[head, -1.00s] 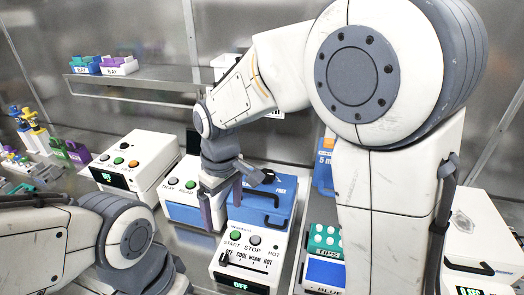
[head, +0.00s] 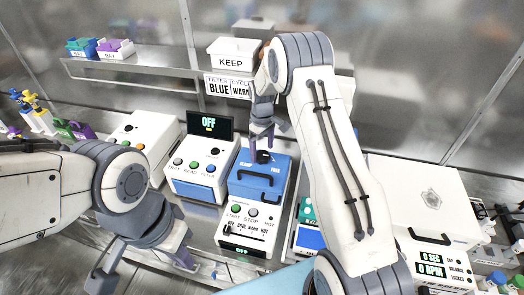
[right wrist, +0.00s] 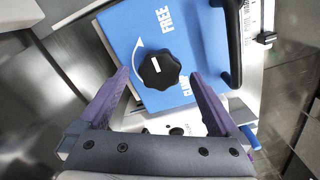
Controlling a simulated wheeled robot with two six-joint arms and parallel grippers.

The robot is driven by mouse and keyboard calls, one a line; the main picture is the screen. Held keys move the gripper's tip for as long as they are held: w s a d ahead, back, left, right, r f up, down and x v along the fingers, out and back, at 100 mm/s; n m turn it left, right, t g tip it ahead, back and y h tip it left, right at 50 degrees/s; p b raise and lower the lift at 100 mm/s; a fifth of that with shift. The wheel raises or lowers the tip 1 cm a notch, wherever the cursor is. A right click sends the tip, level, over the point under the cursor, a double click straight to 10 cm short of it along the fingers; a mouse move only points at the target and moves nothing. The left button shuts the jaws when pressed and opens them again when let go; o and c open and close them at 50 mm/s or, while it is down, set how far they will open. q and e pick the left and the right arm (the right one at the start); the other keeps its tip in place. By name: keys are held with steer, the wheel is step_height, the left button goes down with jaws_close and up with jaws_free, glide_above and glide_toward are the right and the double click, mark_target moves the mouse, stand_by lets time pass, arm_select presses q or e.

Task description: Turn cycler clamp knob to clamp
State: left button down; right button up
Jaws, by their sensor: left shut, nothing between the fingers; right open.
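The cycler (head: 246,215) is a white box with a blue lid, its front display lit, standing in the middle of the bench. Its black lobed clamp knob (right wrist: 159,70) sits on the lid between the words FREE and CLAMP, the latter partly hidden; a white mark shows on the knob. In the head view the knob (head: 263,157) is partly covered by my right gripper (head: 262,138). In the right wrist view my right gripper (right wrist: 160,82) is open, its purple fingers on either side of the knob without visible contact. My left gripper (head: 185,258) is shut and empty, low at the front left.
A black handle (right wrist: 232,45) rises beside the knob. A white KEEP bin (head: 231,60) and a BLUE/WARM sign (head: 229,88) are behind.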

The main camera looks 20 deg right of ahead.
steer(key=shift+f+p, duration=0.35)
steer(key=shift+f, duration=1.15)
steer(key=c, duration=1.4)
steer(key=shift+o, duration=0.2)
